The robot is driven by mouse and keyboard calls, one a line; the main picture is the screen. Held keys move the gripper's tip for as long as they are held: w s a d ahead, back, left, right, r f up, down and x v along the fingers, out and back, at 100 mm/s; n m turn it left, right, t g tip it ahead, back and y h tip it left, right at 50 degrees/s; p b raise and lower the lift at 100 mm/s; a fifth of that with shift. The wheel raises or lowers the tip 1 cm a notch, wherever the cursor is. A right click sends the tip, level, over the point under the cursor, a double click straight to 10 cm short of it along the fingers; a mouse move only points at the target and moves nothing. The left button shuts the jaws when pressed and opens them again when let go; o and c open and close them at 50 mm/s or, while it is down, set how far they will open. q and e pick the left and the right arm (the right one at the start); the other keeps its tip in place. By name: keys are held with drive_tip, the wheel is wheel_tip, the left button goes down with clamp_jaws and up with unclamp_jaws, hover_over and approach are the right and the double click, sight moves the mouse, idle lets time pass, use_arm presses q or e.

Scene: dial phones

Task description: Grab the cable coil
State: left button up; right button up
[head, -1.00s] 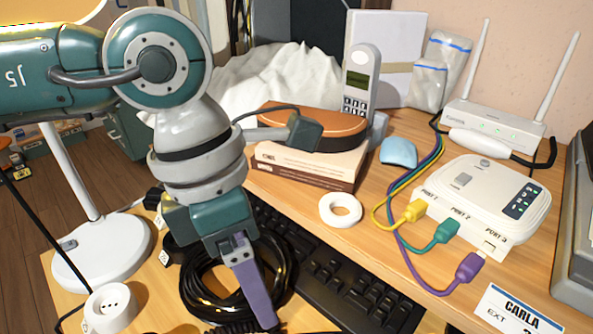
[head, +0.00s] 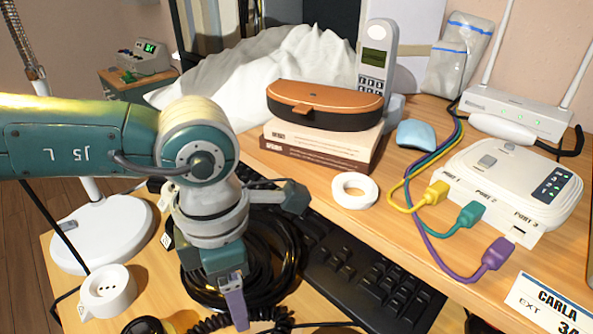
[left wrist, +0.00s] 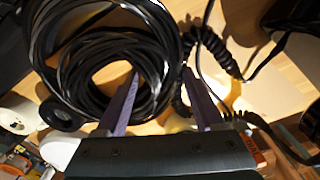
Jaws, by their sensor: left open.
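The cable coil (head: 289,250) is a black ring of looped cable lying on the wooden desk, left of the keyboard. My arm hides part of it in the head view. It fills the upper left of the left wrist view (left wrist: 75,60). My left gripper (head: 236,312) points down at the coil's near side, and its purple fingers (left wrist: 160,80) are apart. In the left wrist view, one finger lies over the coil's open centre and the other just outside its right edge, with the cable bundle between them. I cannot tell whether they touch it. My right gripper is not in view.
A black keyboard (head: 375,280) lies right of the coil. A curly black cord (left wrist: 218,50) lies close beside the coil. A white tape roll (head: 355,191) is behind the keyboard.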

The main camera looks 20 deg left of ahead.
use_arm(q)
clamp_jaws()
idle(0.6)
drive_tip(key=shift+w, duration=0.1)
